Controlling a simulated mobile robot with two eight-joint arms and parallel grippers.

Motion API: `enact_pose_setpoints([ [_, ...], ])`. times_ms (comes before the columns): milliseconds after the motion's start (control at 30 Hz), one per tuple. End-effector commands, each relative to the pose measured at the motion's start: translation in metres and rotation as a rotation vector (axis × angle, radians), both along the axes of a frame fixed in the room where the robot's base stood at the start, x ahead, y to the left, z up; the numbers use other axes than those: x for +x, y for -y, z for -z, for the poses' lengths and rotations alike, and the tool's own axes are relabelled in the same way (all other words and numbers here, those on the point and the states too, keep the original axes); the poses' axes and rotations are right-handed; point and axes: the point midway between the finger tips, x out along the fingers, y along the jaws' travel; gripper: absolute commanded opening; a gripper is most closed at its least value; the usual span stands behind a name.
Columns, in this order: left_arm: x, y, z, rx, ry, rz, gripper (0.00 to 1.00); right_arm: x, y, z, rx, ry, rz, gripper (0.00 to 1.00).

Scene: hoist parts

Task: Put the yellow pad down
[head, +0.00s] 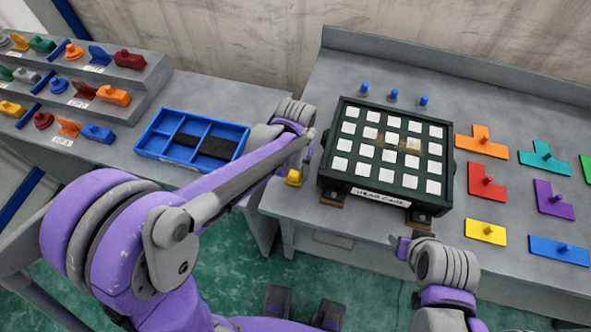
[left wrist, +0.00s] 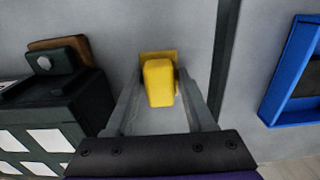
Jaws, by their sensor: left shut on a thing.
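The yellow pad (head: 294,178) is between the fingers of my left gripper (head: 297,168), at the left edge of the right-hand table, left of the dark case. In the left wrist view the pad (left wrist: 159,82) shows as a yellow block with a flat yellow part at its far end. The two fingers of the left gripper (left wrist: 157,92) close on its sides. I cannot tell whether the pad touches the table. My right gripper (head: 401,247) is in front of the case, and its fingers are too small to read.
The dark case (head: 326,178) with white squares stands right of the pad. A blue divided tray (head: 150,150) lies on the left table, across a gap (left wrist: 224,60). Coloured plates, including a yellow one (head: 485,232), lie at right. Blue pegs (head: 393,95) stand behind the case.

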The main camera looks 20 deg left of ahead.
Motion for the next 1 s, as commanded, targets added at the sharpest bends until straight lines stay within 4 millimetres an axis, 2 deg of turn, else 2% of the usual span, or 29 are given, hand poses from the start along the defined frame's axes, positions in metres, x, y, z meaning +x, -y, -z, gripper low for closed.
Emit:
enact_pose_setpoints([
  [367,0.000,0.000,0.005,0.000,-0.001,0.000,0.00,-0.001,0.000,0.004,0.000,-0.002,0.000,0.50],
  [400,0.000,0.000,0.004,0.000,0.000,0.000,0.61,-0.001,0.000,0.003,0.000,-0.002,0.000,0.50],
  [533,0.000,0.000,0.003,0.000,0.000,0.000,0.84,-0.001,0.000,0.003,0.000,-0.001,0.000,0.50],
  [833,0.000,0.000,0.002,0.000,0.000,0.000,0.84,0.000,0.000,0.001,0.000,-0.001,0.000,0.50],
  [1000,0.000,0.000,-0.015,0.000,0.000,0.000,0.84,0.001,0.000,-0.003,0.000,0.002,0.000,0.50],
])
